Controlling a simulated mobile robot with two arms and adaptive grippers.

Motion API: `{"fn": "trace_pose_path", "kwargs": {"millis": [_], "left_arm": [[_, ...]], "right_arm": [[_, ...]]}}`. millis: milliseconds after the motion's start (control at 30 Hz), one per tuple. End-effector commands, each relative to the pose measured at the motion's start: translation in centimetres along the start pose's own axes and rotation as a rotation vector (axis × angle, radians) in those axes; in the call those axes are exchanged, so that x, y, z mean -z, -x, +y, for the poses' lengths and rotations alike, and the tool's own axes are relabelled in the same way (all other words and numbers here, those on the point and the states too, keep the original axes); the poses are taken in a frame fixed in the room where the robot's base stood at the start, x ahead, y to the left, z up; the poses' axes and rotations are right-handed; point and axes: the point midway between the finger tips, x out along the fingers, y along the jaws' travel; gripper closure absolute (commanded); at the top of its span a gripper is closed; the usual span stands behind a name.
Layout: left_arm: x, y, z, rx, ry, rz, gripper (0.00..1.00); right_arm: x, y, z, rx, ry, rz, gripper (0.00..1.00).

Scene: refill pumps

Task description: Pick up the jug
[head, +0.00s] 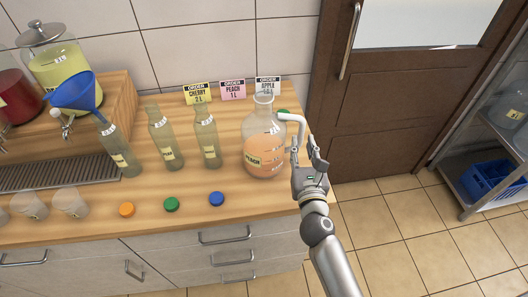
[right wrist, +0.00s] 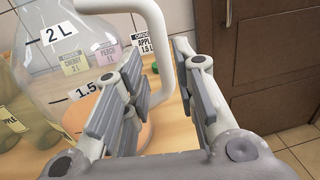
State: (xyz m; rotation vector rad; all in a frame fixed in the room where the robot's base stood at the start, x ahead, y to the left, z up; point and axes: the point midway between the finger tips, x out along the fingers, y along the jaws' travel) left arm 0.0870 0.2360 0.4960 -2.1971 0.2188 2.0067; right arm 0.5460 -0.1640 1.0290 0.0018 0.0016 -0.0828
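The jug (head: 264,134) is clear glass with a narrow neck, a PEACH label and peach-coloured liquid in its lower part. It stands upright near the counter's right end. Its white handle (head: 301,127) curves out on the right side. In the right wrist view the jug (right wrist: 55,85) shows 2 L and 1.5 marks. My right gripper (head: 307,153) is beside the jug, by the lower part of the handle. In the right wrist view its fingers (right wrist: 155,75) are apart, with the handle (right wrist: 178,60) showing in the gap. I cannot tell whether either finger touches it. My left gripper is out of view.
Several bottles (head: 207,142) stand left of the jug. Orange, green and blue caps (head: 216,199) lie in front, with clear cups (head: 70,203) at the left. A blue funnel (head: 77,92) sits on a bottle. Order cards (head: 232,90) stand behind. Open floor (head: 400,230) lies right.

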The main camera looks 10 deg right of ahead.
Motion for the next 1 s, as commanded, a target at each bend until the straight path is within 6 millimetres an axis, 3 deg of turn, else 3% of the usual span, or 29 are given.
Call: {"fn": "trace_pose_path", "kwargs": {"millis": [167,500,833,1000], "left_arm": [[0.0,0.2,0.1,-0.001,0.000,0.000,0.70],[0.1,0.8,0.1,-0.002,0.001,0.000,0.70],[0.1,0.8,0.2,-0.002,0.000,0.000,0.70],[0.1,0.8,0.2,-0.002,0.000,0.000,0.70]], "right_arm": [[0.0,-1.0,-0.1,0.000,0.001,0.000,0.74],[0.4,-5.1,-0.3,0.000,0.001,0.000,0.74],[0.5,-5.6,-0.3,-0.001,0.001,0.000,0.74],[0.4,-5.6,-0.3,-0.001,0.001,0.000,0.96]]}}
